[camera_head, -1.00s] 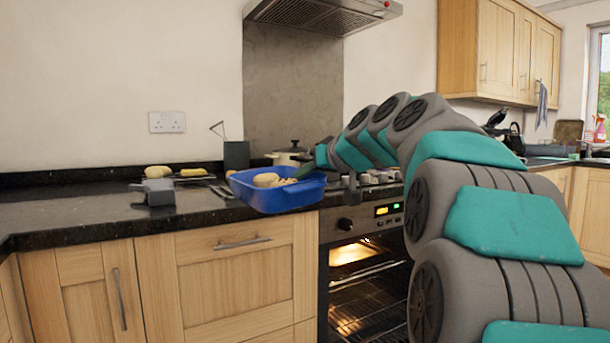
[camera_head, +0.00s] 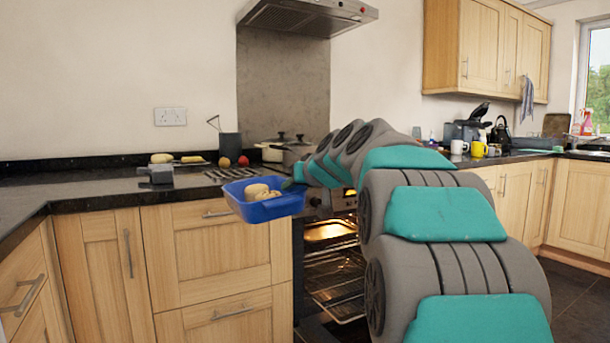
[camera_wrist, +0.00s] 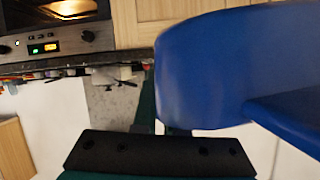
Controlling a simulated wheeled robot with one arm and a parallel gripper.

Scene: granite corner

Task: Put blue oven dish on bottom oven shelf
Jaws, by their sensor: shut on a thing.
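The blue oven dish (camera_head: 270,207) holds pale, rounded food (camera_head: 259,192) and is held in the air in front of the counter edge, roughly level in the head view. My gripper (camera_head: 293,184) is shut on the dish's right side; its fingertips are mostly hidden by my arm and the dish. In the wrist view the dish (camera_wrist: 205,70) fills the upper right, close to the dark gripper part. The oven (camera_head: 335,265) is lit inside, with wire shelves (camera_head: 338,285) visible to the right of and below the dish. My arm hides the oven's right side.
The black counter (camera_head: 100,190) carries a grey object (camera_head: 158,174), food on a board, a dark container (camera_head: 230,147), red and yellow fruit and pots (camera_head: 290,150). Wooden cabinets (camera_head: 215,258) stand below. Mugs (camera_head: 478,149) and a kettle stand at the right.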

